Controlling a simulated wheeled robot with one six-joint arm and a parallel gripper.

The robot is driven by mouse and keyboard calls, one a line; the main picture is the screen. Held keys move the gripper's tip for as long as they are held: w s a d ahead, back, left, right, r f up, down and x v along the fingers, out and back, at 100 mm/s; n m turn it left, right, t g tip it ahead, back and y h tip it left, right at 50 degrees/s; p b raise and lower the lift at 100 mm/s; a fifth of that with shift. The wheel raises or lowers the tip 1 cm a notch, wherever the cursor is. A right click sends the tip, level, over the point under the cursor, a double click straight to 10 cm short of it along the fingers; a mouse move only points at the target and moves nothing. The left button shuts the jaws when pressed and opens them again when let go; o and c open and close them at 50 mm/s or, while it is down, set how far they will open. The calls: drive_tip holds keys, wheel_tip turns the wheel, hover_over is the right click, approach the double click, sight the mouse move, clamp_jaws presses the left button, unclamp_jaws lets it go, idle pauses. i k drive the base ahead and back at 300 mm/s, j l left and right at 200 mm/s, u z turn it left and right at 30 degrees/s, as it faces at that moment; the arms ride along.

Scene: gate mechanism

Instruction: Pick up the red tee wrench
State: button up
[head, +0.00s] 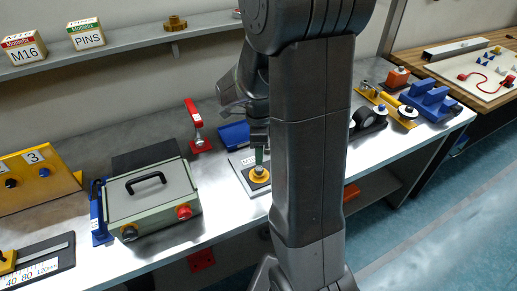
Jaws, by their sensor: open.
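The red tee wrench (193,112) appears to be the red-handled tool at the back middle of the bench. Its red bar is tilted above a short pale shank, and its lower end meets a red base (201,146). My gripper (259,147) points down to the right of the wrench, apart from it. It is above a yellow round part with a green upright piece (258,160) on a light plate. The jaws are open; the fingers are small and dark here, and I cannot tell whether they touch the green piece. My arm hides part of the bench.
A green-grey box with a black handle (150,200) stands left of the wrench, with a blue holder (98,215) beside it. A blue block (234,135) lies between wrench and arm. A shelf (130,40) runs above the back. Blue blocks (430,100) stand at right.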

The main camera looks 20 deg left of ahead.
sight(199, 141)
drive_tip(key=k+u, duration=0.3)
drive_tip(key=k+j+u, duration=0.25)
drive_tip(key=l+u, duration=0.35)
drive_tip(key=i+l+u, duration=0.1)
drive_tip(key=u, duration=0.25)
drive_tip(key=l+u, duration=0.35)
drive_tip(key=i, duration=0.4)
drive_tip(key=j, duration=0.1)
